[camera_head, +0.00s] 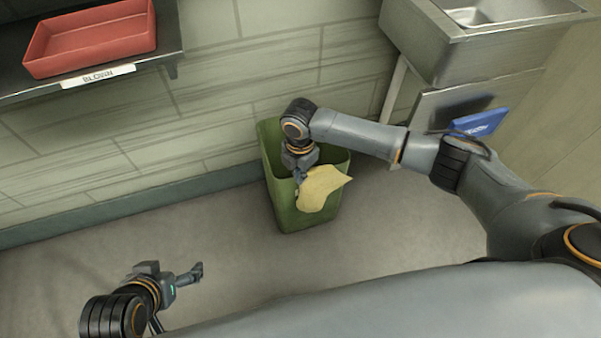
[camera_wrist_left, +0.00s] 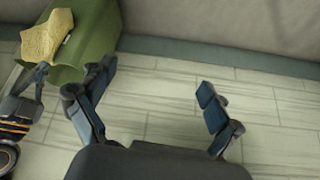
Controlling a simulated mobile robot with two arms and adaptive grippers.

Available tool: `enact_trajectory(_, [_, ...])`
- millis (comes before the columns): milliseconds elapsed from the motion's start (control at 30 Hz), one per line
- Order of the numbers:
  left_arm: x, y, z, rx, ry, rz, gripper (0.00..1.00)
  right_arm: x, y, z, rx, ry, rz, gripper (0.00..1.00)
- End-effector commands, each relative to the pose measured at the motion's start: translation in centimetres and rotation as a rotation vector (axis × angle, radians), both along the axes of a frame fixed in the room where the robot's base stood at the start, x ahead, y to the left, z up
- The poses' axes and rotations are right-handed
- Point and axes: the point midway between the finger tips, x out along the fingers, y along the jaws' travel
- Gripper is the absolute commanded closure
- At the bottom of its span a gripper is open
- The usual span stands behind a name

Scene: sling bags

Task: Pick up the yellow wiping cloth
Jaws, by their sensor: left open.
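My left gripper (camera_head: 197,273) is open and empty, low at the left and well apart from the cloth. Its two spread fingers (camera_wrist_left: 155,88) show in the left wrist view with bare floor between them.
A steel shelf at the top left holds a red tray (camera_head: 95,37) and bears a white label (camera_head: 98,76). A steel sink (camera_head: 480,30) stands at the top right, with a blue object (camera_head: 478,122) below it. The floor left of the bin is clear.

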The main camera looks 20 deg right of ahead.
Motion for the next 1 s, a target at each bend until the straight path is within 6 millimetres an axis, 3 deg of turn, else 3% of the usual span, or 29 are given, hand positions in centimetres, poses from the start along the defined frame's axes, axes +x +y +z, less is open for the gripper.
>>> enact_trajectory(233, [-5.1, 1.5, -0.9, 0.048, 0.235, 0.020, 0.09, 0.1, -0.2, 1.1, -0.001, -0.002, -0.004, 1.00])
enact_trajectory(433, [-3.8, 1.3, -3.4, 0.049, 0.255, 0.016, 0.09, 0.1, -0.2, 3.7, -0.002, -0.002, -0.005, 1.00])
enact_trajectory(767, [-3.5, 1.2, -4.8, 0.047, 0.257, 0.015, 0.09, 0.2, -0.2, 3.8, -0.002, -0.003, -0.005, 1.00])
enact_trajectory(867, [-3.5, 1.2, -4.8, 0.047, 0.257, 0.015, 0.09, 0.2, -0.2, 3.8, -0.002, -0.004, -0.005, 0.85])
enact_trajectory(1000, [-3.5, 1.2, -4.8, 0.048, 0.256, 0.015, 0.09, 0.2, -0.2, 3.8, -0.002, -0.004, -0.005, 0.57])
